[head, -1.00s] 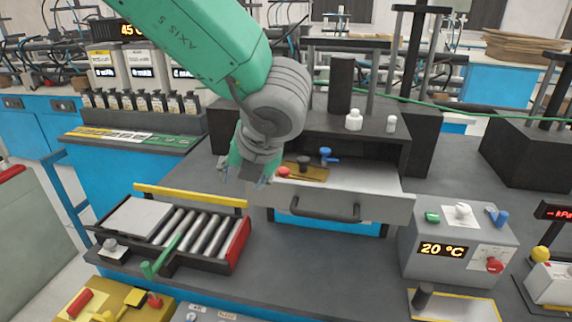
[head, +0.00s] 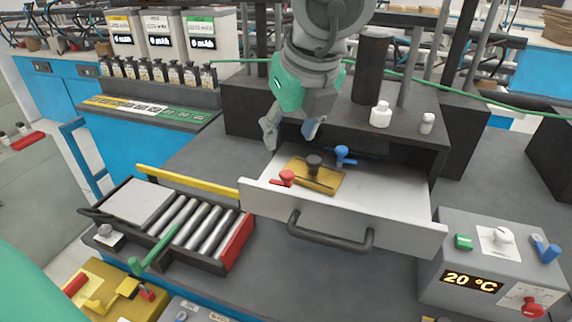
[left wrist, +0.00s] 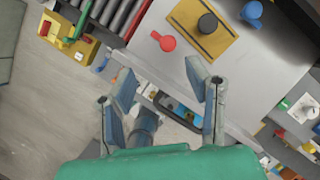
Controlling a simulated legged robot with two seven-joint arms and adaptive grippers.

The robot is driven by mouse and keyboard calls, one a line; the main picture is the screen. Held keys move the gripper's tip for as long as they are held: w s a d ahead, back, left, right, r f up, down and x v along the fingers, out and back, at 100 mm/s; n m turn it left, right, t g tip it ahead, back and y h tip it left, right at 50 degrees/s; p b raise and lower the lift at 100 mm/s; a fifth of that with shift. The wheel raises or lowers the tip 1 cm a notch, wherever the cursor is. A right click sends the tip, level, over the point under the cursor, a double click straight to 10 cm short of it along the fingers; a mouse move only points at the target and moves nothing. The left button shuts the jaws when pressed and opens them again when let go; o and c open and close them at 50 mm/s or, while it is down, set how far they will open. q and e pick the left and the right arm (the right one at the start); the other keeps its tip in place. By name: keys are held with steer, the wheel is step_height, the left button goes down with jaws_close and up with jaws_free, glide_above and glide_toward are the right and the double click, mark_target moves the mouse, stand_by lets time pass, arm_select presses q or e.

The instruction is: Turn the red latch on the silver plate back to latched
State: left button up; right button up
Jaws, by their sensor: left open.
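A red latch (head: 287,178) sits on the light silver-grey floor (head: 385,190) of an open drawer, at the left end of a gold plate (head: 325,184) with a black knob. A blue latch (head: 342,154) is at the plate's far right side. The left wrist view also shows the red latch (left wrist: 165,41), the gold plate (left wrist: 190,25) and the blue latch (left wrist: 251,10). My left gripper (head: 290,132) is open and empty, above and behind the red latch in the head view. Its spread fingers (left wrist: 162,75) touch nothing visible. My right gripper is not in view.
A grey box (head: 485,235) at right carries another red knob (head: 532,308) on a pale panel. A roller tray (head: 235,245) lies left of the drawer. A dark housing (head: 255,115) rises behind it, with a white bottle (head: 380,114) on top.

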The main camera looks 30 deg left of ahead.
mark_target(287, 172)
arm_select(q)
steer(key=w+f, duration=0.1)
steer(key=f, duration=0.5)
steer(key=w+f, duration=0.1)
steer(key=f, duration=0.2)
steer(key=shift+w+a, duration=0.15)
steer(key=shift+w, duration=0.15)
steer(key=shift+a+f, duration=0.15)
steer(key=shift+f, duration=0.05)
steer(key=shift+a+f, duration=0.4)
steer(key=shift+a, duration=0.35)
steer(key=shift+w+a+f, duration=0.1)
steer(key=shift+a, duration=0.4)
steer(key=c, duration=0.4)
steer(key=shift+d, duration=0.15)
jaws_close()
steer(key=shift+d, duration=0.35)
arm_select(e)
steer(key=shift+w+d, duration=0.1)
